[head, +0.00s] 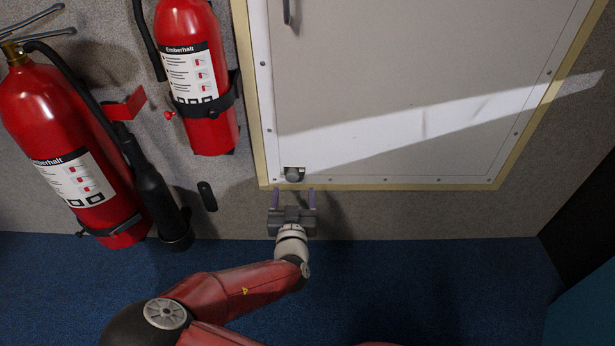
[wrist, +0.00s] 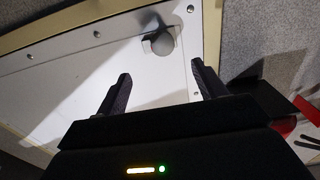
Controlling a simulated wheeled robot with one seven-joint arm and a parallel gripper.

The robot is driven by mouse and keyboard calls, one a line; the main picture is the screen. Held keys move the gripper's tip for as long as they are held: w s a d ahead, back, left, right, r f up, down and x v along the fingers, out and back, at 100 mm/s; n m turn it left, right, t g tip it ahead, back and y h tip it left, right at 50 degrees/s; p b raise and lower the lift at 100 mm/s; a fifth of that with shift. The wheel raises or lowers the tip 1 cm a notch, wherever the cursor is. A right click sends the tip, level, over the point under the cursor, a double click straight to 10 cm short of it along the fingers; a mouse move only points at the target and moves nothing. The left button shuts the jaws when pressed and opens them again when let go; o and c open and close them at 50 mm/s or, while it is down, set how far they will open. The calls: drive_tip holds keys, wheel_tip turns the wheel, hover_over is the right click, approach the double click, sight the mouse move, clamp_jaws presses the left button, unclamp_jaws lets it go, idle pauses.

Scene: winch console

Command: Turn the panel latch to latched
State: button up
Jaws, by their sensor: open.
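The panel (head: 400,95) is a pale sheet with a yellowish frame, set in the grey wall. The panel latch (head: 293,174) is a small grey round knob near the panel's bottom left corner. It also shows in the wrist view as a round knob (wrist: 163,42) beside a pale bracket or plate. I cannot tell its turn position. My gripper (head: 292,193) is just below the latch in the head view, its two fingers apart and pointing up at it. In the wrist view my gripper (wrist: 160,85) is open and empty, with the latch beyond the fingertips, apart from them.
Two red fire extinguishers, a large one (head: 60,130) and a smaller one (head: 195,80), hang on the wall to the left. A small black object (head: 207,196) is on the wall left of my gripper. Blue carpet (head: 420,290) is clear at the lower right.

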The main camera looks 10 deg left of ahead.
sight(295, 175)
drive_tip(key=x, duration=0.7)
drive_tip(key=shift+w, duration=0.2)
drive_tip(key=c, duration=1)
